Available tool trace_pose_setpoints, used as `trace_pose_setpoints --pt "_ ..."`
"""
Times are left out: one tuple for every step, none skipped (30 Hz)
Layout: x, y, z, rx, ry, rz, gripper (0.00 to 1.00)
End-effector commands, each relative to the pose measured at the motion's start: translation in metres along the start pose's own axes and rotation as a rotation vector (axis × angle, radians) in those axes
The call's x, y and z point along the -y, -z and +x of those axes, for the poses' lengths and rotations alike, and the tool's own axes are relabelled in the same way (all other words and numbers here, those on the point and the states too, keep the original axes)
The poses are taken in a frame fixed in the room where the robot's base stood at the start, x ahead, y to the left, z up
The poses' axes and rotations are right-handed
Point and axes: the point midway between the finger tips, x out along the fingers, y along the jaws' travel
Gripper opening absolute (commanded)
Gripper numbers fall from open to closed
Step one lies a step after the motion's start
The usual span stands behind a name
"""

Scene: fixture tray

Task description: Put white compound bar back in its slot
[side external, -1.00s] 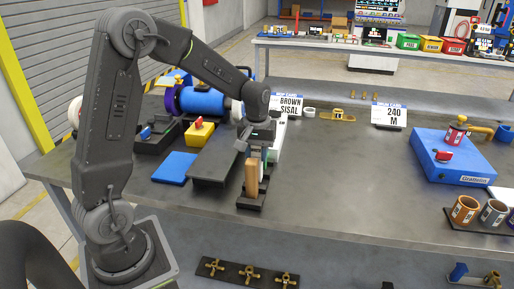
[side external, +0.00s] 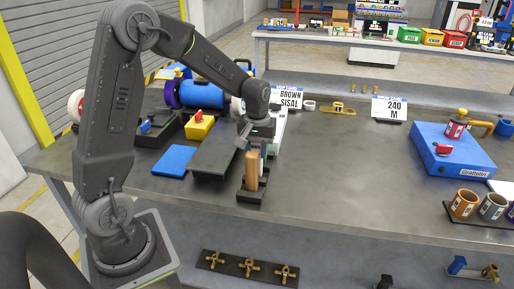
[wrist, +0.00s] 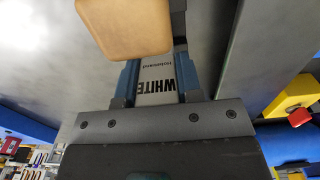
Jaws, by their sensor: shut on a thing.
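My gripper (side external: 261,145) is over the small black holder (side external: 251,194) near the front of the bench. In the wrist view its two blue-edged fingers (wrist: 158,82) are shut on the white compound bar (wrist: 157,72), which carries the word WHITE. A tan-brown bar (side external: 251,171) stands upright in the holder, just in front of the held bar in the side view. It also shows large at the top of the wrist view (wrist: 125,22). The brown bar and gripper mostly hide the white bar in the side view, so I cannot tell whether its lower end is inside the holder.
A dark flat-topped block (side external: 213,157) and a blue pad (side external: 175,161) lie left of the holder. A yellow box with a red knob (side external: 199,126) is behind them. The BROWN SISAL card (side external: 291,99) stands behind the gripper.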

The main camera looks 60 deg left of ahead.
Motion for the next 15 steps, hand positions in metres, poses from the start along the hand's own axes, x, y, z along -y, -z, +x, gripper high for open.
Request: trace_pose_setpoints --pt "-0.0001 0.0 0.0009 0.0 0.0 0.0 0.04" --pt "-0.0001 0.0001 0.0008 -0.001 0.0 0.0 0.35" --pt "-0.0001 0.0001 0.0007 -0.001 -0.001 0.0 0.39" --pt "-0.0001 0.0001 0.0006 -0.001 -0.001 0.0 0.41" --pt "-0.0001 0.0001 0.0006 -0.001 -0.001 0.0 0.44" --pt "-0.0001 0.0001 0.0006 -0.001 -0.001 0.0 0.48" --pt "-0.0001 0.0001 0.0006 -0.001 0.0 0.0 0.51" --pt "-0.0001 0.0002 0.0006 -0.001 0.0 0.0 0.54" --pt "-0.0001 0.0002 0.0006 -0.001 0.0 0.0 0.58" --pt "-0.0001 0.0002 0.0006 -0.001 0.0 0.0 0.6" --pt "-0.0001 0.0002 0.0006 -0.001 0.0 0.0 0.63" --pt "-0.0001 0.0002 0.0006 -0.001 0.0 0.0 0.63" --pt "-0.0001 0.0002 0.0006 -0.001 0.0 0.0 0.63" --pt "-0.0001 0.0002 0.0006 -0.001 0.0 0.0 0.63" --pt "-0.0001 0.0002 0.0006 -0.001 0.0 0.0 0.63"
